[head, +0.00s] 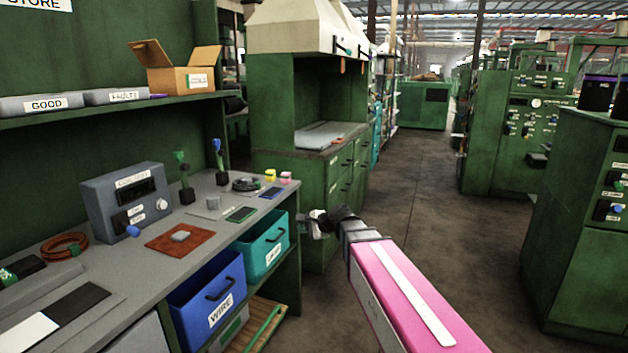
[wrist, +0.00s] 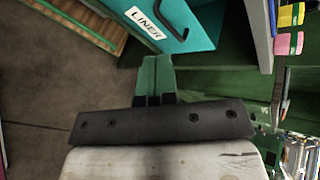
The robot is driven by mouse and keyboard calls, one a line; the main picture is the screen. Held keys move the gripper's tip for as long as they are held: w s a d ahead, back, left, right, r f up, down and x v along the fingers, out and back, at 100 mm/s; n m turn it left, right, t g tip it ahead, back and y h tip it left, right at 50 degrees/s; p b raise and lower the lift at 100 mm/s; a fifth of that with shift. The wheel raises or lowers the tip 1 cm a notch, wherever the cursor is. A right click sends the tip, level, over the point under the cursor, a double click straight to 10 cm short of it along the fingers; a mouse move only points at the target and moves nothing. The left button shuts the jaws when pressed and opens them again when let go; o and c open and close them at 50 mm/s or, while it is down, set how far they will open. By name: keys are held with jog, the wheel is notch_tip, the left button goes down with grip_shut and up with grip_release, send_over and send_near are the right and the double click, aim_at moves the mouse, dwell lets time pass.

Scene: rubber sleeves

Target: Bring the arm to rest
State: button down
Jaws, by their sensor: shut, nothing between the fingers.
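My arm reaches forward from the lower right in the head view, a pink link with a white stripe. My gripper (head: 318,222) is at its far end, off the bench's right end and in front of the green cabinet. In the wrist view the two green fingers of my gripper (wrist: 156,62) lie side by side, shut with nothing between them. The teal bin labelled LINER (wrist: 200,22) is just beyond the fingertips, and I cannot tell whether they touch it.
The grey bench (head: 213,212) on the left holds a grey control box (head: 125,203), a brown mat (head: 165,243) and small parts. A blue WIRE bin (head: 207,290) and the teal bin (head: 263,245) sit under its edge. The aisle floor (head: 420,190) is clear. Green machines (head: 508,150) stand at right.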

jog(key=s+d+f+n+g+h, duration=0.3)
jog(key=s+d+f+n+h, duration=0.2)
jog(key=s+d+f, duration=0.4)
jog(key=s+d+f+n+g+h, duration=0.3)
jog(key=s+d+f+n+h, duration=0.2)
jog(key=s+d+f, duration=0.4)
jog(key=d+f+n, duration=0.1)
jog(key=d, duration=0.3)
jog(key=shift+s+d, duration=0.25)
jog(key=shift+d, duration=0.05)
